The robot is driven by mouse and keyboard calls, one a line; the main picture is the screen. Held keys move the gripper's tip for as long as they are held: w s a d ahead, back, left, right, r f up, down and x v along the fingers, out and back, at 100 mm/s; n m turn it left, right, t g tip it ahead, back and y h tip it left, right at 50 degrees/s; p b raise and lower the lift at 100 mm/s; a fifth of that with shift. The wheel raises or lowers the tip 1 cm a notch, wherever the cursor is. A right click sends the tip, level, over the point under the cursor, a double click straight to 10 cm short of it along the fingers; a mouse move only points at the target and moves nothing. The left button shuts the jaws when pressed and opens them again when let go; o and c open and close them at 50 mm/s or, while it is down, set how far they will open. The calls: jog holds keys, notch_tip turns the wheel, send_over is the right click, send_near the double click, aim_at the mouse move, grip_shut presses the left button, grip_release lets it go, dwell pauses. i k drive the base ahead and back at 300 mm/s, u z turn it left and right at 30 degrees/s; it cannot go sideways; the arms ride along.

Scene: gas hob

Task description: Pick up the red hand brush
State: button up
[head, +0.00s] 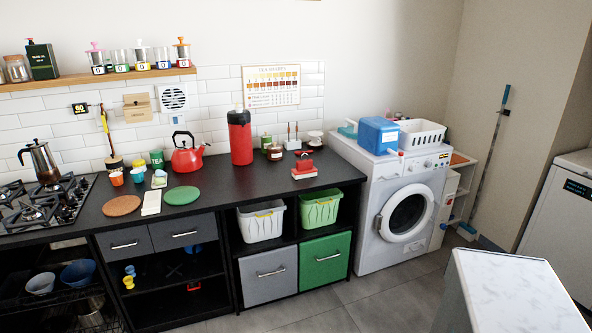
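The red hand brush (304,169) appears to be the small red-topped item with a pale lower part. My gripper is not in view.
A red flask (240,138) and a red kettle (187,153) stand left of the brush. A brown jar (274,152) is just behind it. The washing machine (393,205) adjoins the counter on the right. A white-topped unit (510,287) stands in the right foreground. Grey floor (395,290) is clear between.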

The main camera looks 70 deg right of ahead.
aim_at(305, 168)
jog(key=z, duration=0.35)
jog(key=i, duration=0.7)
jog(key=z, duration=0.9)
jog(key=i, duration=0.65)
jog(key=z, duration=0.5)
